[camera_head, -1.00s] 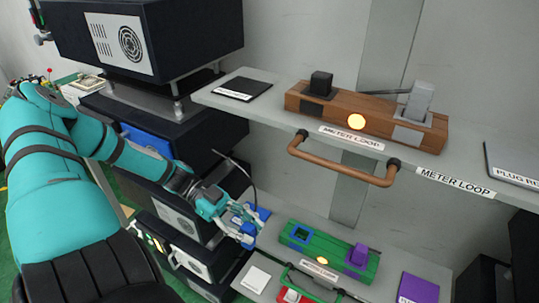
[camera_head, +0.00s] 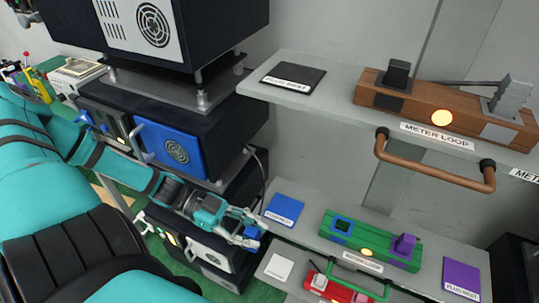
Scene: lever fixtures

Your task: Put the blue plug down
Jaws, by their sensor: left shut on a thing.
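My left gripper (camera_head: 250,229) is shut on the blue plug (camera_head: 252,239), which shows only in part between and below the fingers. The gripper is at the left end of the lower shelf, to the left of and in front of a flat blue plug-rest pad (camera_head: 284,209). The pad is bare. Whether the plug touches anything beneath it cannot be told. My right gripper is not in view.
A wooden fixture (camera_head: 441,108) and black pad (camera_head: 293,76) sit above.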

